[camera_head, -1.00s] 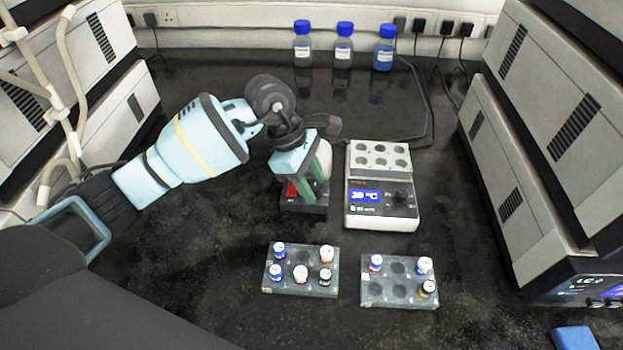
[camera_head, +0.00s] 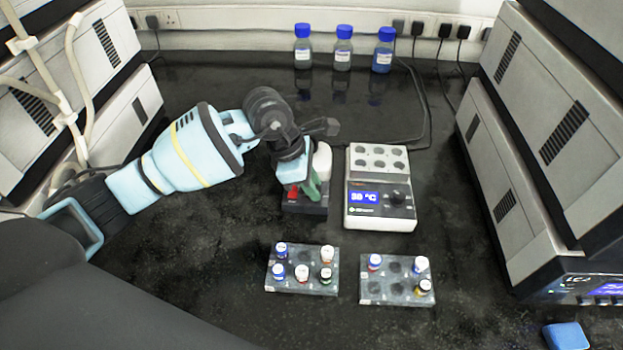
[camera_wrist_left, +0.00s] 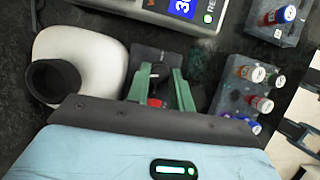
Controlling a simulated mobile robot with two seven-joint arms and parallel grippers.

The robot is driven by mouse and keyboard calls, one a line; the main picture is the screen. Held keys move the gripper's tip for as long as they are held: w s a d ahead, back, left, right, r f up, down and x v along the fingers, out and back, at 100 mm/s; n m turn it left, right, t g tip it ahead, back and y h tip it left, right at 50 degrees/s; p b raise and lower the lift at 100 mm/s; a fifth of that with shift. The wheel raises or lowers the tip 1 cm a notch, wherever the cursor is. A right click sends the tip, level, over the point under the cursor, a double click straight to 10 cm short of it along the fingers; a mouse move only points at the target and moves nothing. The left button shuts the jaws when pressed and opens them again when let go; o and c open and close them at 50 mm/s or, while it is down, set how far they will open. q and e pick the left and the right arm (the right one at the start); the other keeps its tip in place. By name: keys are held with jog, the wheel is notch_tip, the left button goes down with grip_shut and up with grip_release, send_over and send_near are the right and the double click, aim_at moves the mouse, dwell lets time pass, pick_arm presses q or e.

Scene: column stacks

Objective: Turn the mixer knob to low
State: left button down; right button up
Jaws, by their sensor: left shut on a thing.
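The mixer has a white body (camera_head: 322,160) on a dark base with a red switch (camera_head: 292,191). It also shows in the left wrist view, with its white body (camera_wrist_left: 85,58) and black cup at the left. My left gripper (camera_head: 309,190) reaches down to the front of the mixer. In the left wrist view its green fingers (camera_wrist_left: 159,84) are shut on the dark knob (camera_wrist_left: 157,73), one on each side. The red switch lies below the knob in that view. The knob's setting marks cannot be read. My right gripper is not in view.
A heating block (camera_head: 381,212) with a lit display stands close right of the mixer. Two vial racks (camera_head: 287,285) (camera_head: 397,297) lie in front. Bottles (camera_head: 343,48) stand at the back, and stacked instruments (camera_head: 530,130) line the right side.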

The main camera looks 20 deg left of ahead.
pick_arm(q)
jog(key=n+p, duration=0.1)
jog(key=n+t+p, duration=0.1)
jog(key=n, duration=0.1)
jog(key=n+p, duration=0.1)
jog(key=shift+s+r+n+t+y, duration=0.1)
jog(key=shift+r+n+t+y, duration=0.2)
jog(key=shift+y, duration=0.1)
jog(key=n+p, duration=0.1)
jog(key=n+t+y+p, duration=0.1)
jog(key=n, duration=0.1)
jog(key=shift+d+n, duration=0.2)
jog(key=shift+n, duration=0.1)
jog(key=shift+r+n+y+p, duration=0.1)
jog(key=shift+n+y+p, duration=0.3)
jog(key=shift+n+p, duration=0.5)
jog(key=shift+s+d+n+y+p, duration=0.1)
jog(key=shift+n+y+p, duration=0.3)
jog(key=shift+n, duration=0.4)
jog(key=shift+n+t+y+p, duration=0.3)
jog(key=shift+n+p, duration=0.35)
jog(key=shift+n, duration=0.55)
jog(key=shift+f+n, duration=0.3)
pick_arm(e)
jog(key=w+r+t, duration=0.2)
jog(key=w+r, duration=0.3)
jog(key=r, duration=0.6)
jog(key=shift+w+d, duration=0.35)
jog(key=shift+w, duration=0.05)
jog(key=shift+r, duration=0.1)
